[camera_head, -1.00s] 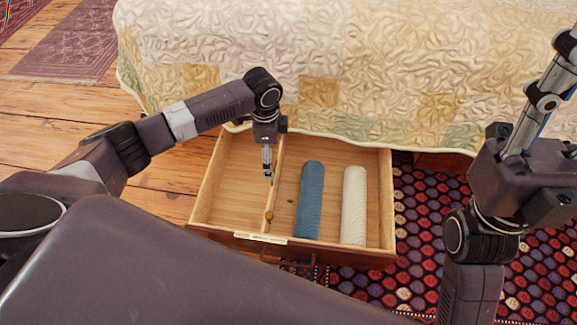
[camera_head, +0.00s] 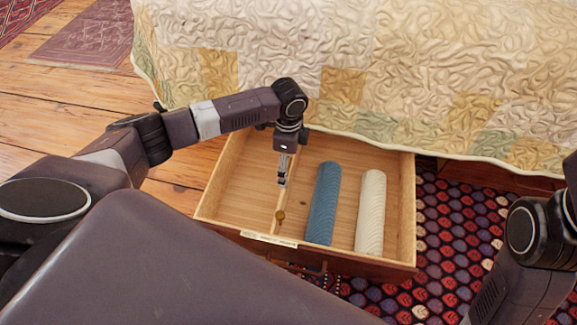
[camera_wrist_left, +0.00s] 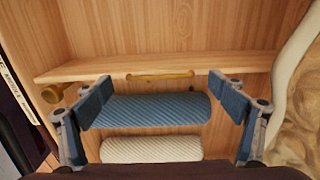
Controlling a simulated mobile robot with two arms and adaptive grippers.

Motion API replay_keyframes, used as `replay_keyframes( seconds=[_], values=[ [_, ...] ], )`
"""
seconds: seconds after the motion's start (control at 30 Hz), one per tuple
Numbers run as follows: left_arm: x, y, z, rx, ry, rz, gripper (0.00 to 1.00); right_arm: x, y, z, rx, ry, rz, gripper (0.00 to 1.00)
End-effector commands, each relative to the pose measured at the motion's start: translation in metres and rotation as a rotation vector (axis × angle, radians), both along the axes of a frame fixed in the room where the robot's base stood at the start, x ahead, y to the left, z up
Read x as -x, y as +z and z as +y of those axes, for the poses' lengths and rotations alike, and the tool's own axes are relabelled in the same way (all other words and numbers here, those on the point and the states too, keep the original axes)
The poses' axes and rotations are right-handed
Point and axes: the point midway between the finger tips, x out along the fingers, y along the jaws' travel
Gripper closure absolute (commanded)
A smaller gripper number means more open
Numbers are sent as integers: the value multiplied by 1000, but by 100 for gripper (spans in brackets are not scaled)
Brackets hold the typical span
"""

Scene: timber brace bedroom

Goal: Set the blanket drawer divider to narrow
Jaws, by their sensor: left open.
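The open drawer (camera_head: 213,191) sticks out from under the bed. A thin wooden divider (camera_wrist_left: 105,70) runs front to back inside it, with a brass knob (camera_head: 280,214) near its front end. In the left wrist view a brass handle bar (camera_wrist_left: 160,76) lies along the divider. My left gripper (camera_head: 283,180) points down over the divider, open. In its wrist view its blue-padded fingers (camera_wrist_left: 160,85) stand apart on either side of the bar, with nothing between them. Whether they touch the divider cannot be told. My right gripper is out of view.
A blue rolled blanket (camera_head: 323,203) and a cream one (camera_head: 371,212) lie side by side right of the divider. The left compartment is empty. A pale label strip (camera_head: 268,239) is on the drawer front. The quilted bed (camera_head: 420,70) overhangs the drawer's back.

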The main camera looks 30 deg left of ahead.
Motion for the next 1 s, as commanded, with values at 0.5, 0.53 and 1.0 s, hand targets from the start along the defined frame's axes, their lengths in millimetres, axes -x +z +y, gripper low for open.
replay_keyframes(
  seconds=[0.5,0.53,1.0],
  values=[
    [0,-1,0,0,0,0,37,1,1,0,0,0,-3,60],
    [0,-1,0,0,0,0,40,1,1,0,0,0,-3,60],
    [2,-4,1,-3,0,5,92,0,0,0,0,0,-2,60]
  ],
)
